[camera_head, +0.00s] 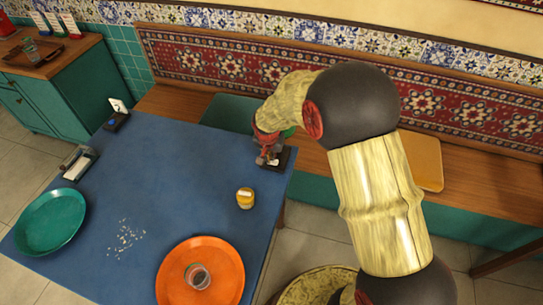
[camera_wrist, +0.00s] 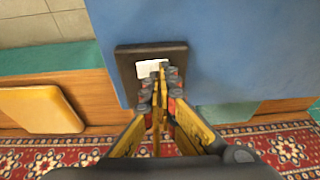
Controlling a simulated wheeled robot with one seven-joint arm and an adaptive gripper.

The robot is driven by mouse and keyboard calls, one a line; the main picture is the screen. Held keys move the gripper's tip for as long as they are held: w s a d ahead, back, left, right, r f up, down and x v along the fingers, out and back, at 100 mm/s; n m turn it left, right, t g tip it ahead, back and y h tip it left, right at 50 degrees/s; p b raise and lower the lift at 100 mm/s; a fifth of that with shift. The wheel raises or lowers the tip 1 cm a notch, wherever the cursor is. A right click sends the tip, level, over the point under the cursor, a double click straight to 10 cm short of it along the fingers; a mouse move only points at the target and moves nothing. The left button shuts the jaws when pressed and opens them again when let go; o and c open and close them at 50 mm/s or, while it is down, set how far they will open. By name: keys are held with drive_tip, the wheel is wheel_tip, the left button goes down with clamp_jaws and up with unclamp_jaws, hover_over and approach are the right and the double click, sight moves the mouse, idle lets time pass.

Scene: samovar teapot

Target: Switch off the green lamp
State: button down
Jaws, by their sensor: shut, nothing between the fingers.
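My gripper (camera_head: 269,160) is shut and empty, pointing down over the far right corner of the blue table. Below it is a small dark base (camera_head: 284,156). In the wrist view the closed fingertips (camera_wrist: 159,70) are over this dark base (camera_wrist: 127,61), in front of a white patch (camera_wrist: 147,69) on it. I cannot tell whether the fingertips touch it. A similar dark base (camera_head: 116,122) with a blue spot and a white card stands at the table's far left corner.
The blue table (camera_head: 185,165) holds a yellow jar (camera_head: 245,198), an orange tray (camera_head: 228,262) with a glass (camera_head: 198,276), a green tray (camera_head: 49,238), a napkin holder (camera_head: 78,163) and white crumbs (camera_head: 125,239). A wooden bench (camera_head: 480,180) runs behind it.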

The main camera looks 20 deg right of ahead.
drive_tip(key=shift+s+d, duration=0.1)
drive_tip(key=shift+s+d, duration=0.4)
drive_tip(key=shift+d, duration=0.15)
drive_tip(key=v, duration=1.2)
idle(0.5)
